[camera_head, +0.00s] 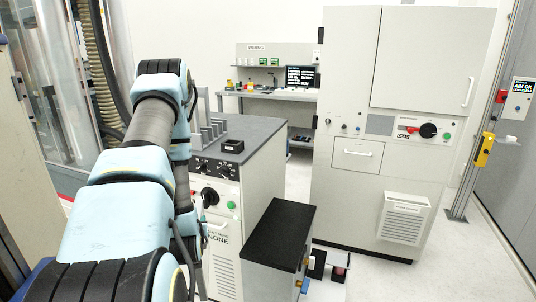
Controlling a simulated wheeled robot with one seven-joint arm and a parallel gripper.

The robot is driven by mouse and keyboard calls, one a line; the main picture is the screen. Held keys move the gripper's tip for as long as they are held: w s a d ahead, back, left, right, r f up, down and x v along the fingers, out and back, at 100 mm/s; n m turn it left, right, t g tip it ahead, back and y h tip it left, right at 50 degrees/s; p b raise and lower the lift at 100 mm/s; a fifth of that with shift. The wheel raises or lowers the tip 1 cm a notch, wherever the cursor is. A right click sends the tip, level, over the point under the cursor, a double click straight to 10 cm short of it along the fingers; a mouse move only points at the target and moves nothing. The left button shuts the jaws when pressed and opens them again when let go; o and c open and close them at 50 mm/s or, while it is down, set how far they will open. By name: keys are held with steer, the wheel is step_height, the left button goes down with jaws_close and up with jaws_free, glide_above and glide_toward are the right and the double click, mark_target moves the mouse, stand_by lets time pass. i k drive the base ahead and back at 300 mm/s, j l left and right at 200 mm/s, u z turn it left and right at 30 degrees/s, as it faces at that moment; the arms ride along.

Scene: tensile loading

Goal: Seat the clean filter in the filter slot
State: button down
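I cannot make out a clean filter in this view. A louvred white box (403,218) sits low on the front of the tall white cabinet at the right, with a small label on its top. I cannot tell whether it is the filter slot. My blue and black arm fills the left side, rising and then folding down in front of the grey-topped cabinet. My gripper does not show; the arm links hide whatever lies behind them.
A grey-topped control cabinet (226,183) stands at centre left, with a small black block (232,146) on top. A black-topped box (277,234) stands before it. A workbench (268,92) is at the back. A post with a yellow device (484,149) stands right. Floor at lower right is clear.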

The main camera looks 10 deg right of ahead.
mark_target(401, 222)
steer(key=l+u, duration=0.1)
steer(key=l, duration=1)
steer(key=i+l+u, duration=0.1)
steer(key=l, duration=1.05)
steer(key=l+u, duration=0.15)
steer(key=l, duration=0.95)
steer(key=l+u, duration=0.1)
steer(key=l, duration=1)
steer(key=k+l+u, duration=0.1)
steer(key=l, duration=1.05)
steer(key=i, duration=0.3)
